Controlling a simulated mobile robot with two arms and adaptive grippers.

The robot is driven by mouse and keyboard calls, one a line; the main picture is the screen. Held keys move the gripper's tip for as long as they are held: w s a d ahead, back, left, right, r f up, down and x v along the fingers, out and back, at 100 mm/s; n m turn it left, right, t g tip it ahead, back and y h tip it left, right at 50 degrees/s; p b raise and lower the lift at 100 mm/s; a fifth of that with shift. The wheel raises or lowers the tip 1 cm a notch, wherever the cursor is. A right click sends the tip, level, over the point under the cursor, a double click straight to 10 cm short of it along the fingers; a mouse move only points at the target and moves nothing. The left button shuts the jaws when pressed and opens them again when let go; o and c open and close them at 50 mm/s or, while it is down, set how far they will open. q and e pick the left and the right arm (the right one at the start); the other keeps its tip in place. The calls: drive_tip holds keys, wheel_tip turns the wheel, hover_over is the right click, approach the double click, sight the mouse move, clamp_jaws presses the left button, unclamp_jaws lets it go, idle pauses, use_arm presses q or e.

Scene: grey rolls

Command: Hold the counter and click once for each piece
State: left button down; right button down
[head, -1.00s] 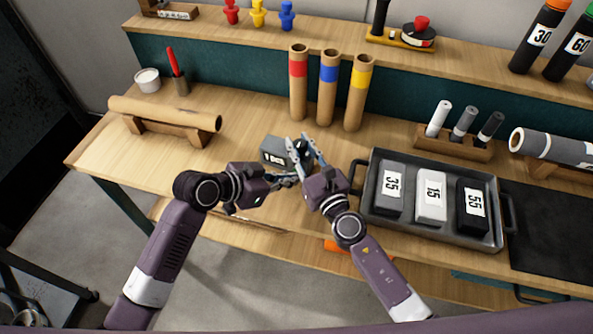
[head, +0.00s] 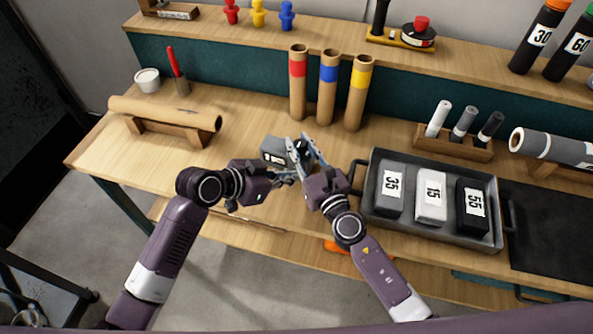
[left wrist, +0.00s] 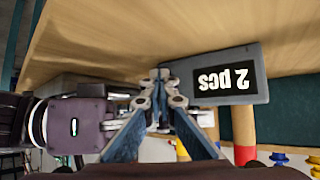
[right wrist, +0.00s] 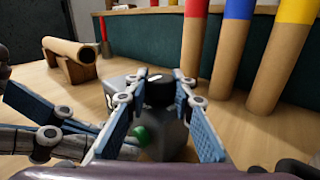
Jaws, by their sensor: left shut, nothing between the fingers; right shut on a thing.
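In the left wrist view the counter (left wrist: 256,82) shows "2 pcs", upside down. My right gripper (head: 301,146) is shut on it; in the right wrist view the fingers (right wrist: 160,82) stand either side of its dark top part. A green button (right wrist: 140,134) shows low between them. My left gripper (head: 288,179) is shut and empty, just in front of the counter. In the left wrist view its fingertips (left wrist: 160,76) meet beside the counter's edge; whether they touch is unclear.
A metal tray (head: 368,212) holds blocks marked 35, 15 and 55, right of my right gripper. Three cardboard tubes (head: 327,95) stand behind the counter. A brown roll (head: 165,113) lies on a cradle at left. Small grey-toned rolls (head: 463,124) stand in a rack.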

use_arm(q)
drive_tip(key=shift+s+a, duration=0.35)
drive_tip(key=shift+s, duration=0.45)
drive_tip(key=shift+s, duration=0.1)
drive_tip(key=shift+s+a, duration=0.35)
drive_tip(key=shift+s, duration=0.4)
drive_tip(key=shift+s+a, duration=0.35)
drive_tip(key=shift+s, duration=0.35)
drive_tip(key=shift+s+a, duration=0.35)
drive_tip(key=shift+s, duration=0.4)
drive_tip(key=shift+s+a, duration=0.35)
drive_tip(key=shift+s, duration=0.25)
drive_tip(key=shift+s+a, duration=0.35)
drive_tip(key=shift+s, duration=0.25)
drive_tip(key=shift+s+a+r, duration=0.1)
drive_tip(key=shift+s+a, duration=0.05)
drive_tip(key=shift+s, duration=0.4)
